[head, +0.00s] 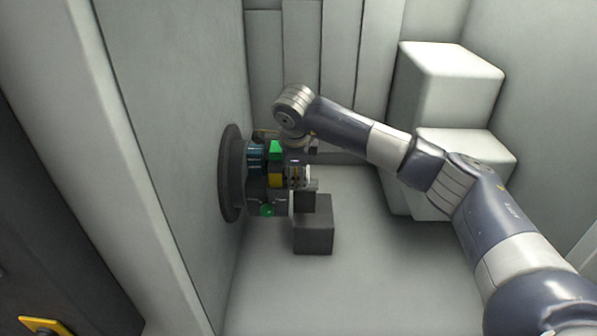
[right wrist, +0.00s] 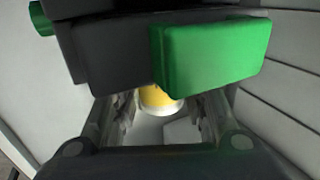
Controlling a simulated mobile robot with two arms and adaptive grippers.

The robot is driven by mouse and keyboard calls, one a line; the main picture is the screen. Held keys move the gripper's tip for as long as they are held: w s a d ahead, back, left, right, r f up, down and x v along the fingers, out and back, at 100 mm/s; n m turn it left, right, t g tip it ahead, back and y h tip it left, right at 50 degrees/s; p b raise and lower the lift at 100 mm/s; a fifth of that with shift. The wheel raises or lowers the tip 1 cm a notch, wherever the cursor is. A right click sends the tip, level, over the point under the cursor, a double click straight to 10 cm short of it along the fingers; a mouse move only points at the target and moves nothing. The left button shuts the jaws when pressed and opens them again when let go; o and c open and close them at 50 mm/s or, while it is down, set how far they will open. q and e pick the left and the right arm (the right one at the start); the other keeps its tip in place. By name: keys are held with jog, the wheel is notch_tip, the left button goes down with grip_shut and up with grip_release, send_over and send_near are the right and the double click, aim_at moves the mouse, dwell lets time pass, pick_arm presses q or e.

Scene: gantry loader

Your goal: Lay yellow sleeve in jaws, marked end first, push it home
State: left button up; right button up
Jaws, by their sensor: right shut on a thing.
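The yellow sleeve (head: 276,181) sits at the chuck on the left wall, between its dark jaws with green pads (head: 276,150). In the right wrist view the sleeve (right wrist: 157,97) shows a pale end towards me, below a green pad (right wrist: 208,52). My right gripper (head: 299,178) reaches in from the right and is shut on the sleeve's outer end. Its fingers show on both sides of the sleeve in the right wrist view (right wrist: 160,110). The sleeve's inner end is hidden, so I cannot tell its marking or how deep it sits. My left gripper is out of view.
The chuck's dark round flange (head: 231,174) stands on the left wall. A dark grey block (head: 314,228) is just below my right gripper. Pale stacked boxes (head: 450,85) stand at the back right, behind my arm. The floor in front is clear.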

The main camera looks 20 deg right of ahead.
jog(key=shift+w+a+r, duration=0.1)
jog(key=shift+w+a, duration=0.1)
jog(key=shift+a, duration=0.2)
jog(key=o, duration=1.4)
jog(key=shift+o, duration=0.2)
jog(key=shift+w+f, duration=0.1)
jog(key=shift+f, duration=0.1)
jog(key=shift+a+f, duration=0.1)
jog(key=shift+f, duration=0.05)
jog(key=shift+s, duration=0.2)
jog(key=v, duration=1.2)
jog(key=shift+w+d+r, duration=0.3)
